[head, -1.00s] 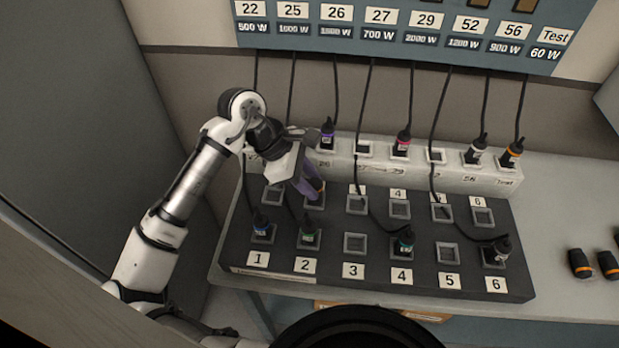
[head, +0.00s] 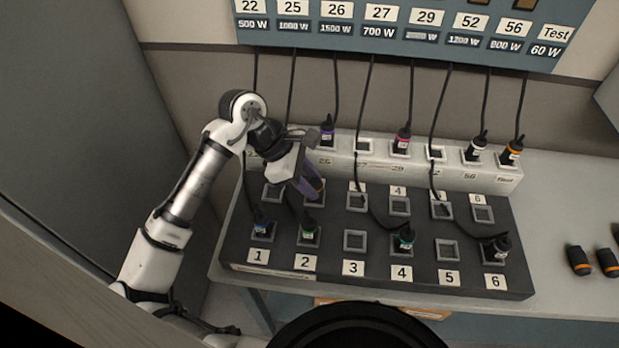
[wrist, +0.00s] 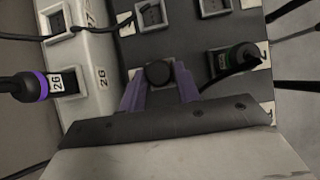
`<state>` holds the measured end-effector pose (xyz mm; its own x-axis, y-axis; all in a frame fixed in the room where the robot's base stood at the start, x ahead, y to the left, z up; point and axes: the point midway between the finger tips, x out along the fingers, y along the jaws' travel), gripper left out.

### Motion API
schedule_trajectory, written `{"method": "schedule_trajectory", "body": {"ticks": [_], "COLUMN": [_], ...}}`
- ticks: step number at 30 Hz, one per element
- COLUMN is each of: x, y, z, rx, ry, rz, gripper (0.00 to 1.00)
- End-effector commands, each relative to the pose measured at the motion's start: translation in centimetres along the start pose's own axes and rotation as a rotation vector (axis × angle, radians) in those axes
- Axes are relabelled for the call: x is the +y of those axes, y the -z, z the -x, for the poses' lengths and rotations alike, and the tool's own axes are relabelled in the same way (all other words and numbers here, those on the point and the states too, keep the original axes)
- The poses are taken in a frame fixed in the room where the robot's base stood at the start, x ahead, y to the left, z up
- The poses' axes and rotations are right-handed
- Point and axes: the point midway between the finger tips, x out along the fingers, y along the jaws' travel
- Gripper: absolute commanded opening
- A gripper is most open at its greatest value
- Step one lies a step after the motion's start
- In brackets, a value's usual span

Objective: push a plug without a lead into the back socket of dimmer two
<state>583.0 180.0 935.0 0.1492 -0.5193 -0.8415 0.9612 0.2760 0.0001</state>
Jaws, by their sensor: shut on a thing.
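The black dimmer block (head: 329,250) has two rows of square sockets with numbered labels. My gripper (head: 310,187), with purple fingers, is over the back socket of dimmer two (head: 315,203). The fingers are shut on a black plug, whose round end (wrist: 158,73) shows between them in the wrist view. The plug has an orange band and no lead is seen on it. Its lower end is at the socket; I cannot tell how deep it sits. The front socket of dimmer two holds a plug with a green band (head: 309,232), also in the wrist view (wrist: 232,60).
A white rail (head: 340,168) behind the block holds several plugs, among them a purple-banded one (head: 327,134). Black leads hang from the wall panel (head: 400,40) and cross the block. Loose orange-banded plugs (head: 579,261) lie on the grey table (head: 555,215) at right.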

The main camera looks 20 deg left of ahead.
Motion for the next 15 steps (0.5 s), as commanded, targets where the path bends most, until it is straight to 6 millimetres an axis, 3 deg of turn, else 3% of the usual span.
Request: {"method": "schedule_trajectory", "body": {"ticks": [8, 9, 15], "x": [-0.03, -0.03, -0.02], "y": [0.06, 0.06, 0.04], "z": [-0.09, -0.09, -0.07], "rx": [0.001, 0.001, 0.001], "ry": [0.002, 0.002, 0.002], "rz": [0.000, 0.000, 0.000], "gripper": [0.09, 0.35, 0.58]}}
